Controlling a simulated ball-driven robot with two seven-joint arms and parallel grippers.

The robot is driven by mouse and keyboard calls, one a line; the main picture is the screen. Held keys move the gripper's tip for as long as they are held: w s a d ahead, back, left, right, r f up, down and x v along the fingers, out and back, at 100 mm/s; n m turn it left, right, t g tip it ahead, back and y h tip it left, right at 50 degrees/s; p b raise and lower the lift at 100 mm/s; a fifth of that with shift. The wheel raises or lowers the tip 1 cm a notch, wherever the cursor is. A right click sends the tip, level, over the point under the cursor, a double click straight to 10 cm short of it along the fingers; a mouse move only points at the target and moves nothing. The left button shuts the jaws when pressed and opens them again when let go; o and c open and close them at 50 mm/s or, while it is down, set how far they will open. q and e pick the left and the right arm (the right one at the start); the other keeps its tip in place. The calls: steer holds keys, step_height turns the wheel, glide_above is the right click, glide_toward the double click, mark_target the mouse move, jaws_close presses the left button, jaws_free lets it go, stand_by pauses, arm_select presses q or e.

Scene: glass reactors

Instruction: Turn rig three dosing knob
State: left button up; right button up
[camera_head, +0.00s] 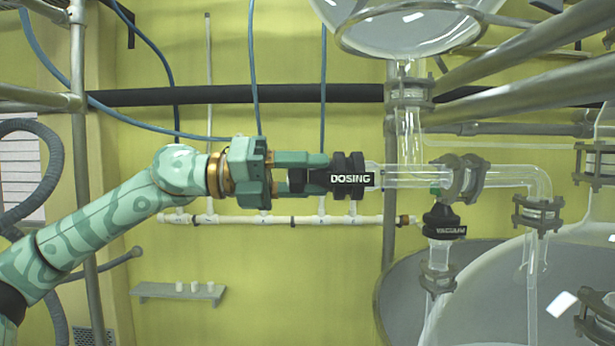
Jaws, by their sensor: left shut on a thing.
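The black dosing knob (350,179), lettered DOSING in white, sits at the left end of a horizontal glass tube (415,176). My left gripper (318,176) comes in from the left and is shut on the knob, with its fingers level along the tube's line. The fingers partly hide the knob's left end. My right gripper is not in view.
A second black knob (443,221) hangs just below the tube, right of the dosing knob. A glass vessel (405,28) is above, and a large grey vessel (400,300) lies below right. Metal pipes (530,90) cross the upper right. A small shelf (180,292) is at lower left.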

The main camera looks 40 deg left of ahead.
arm_select(q)
steer(key=n+p, duration=0.4)
steer(key=n, duration=1.7)
steer(key=shift+f+n+p, duration=0.15)
steer(key=shift+n+p, duration=0.15)
steer(key=shift+n, duration=0.2)
steer(key=o, duration=1)
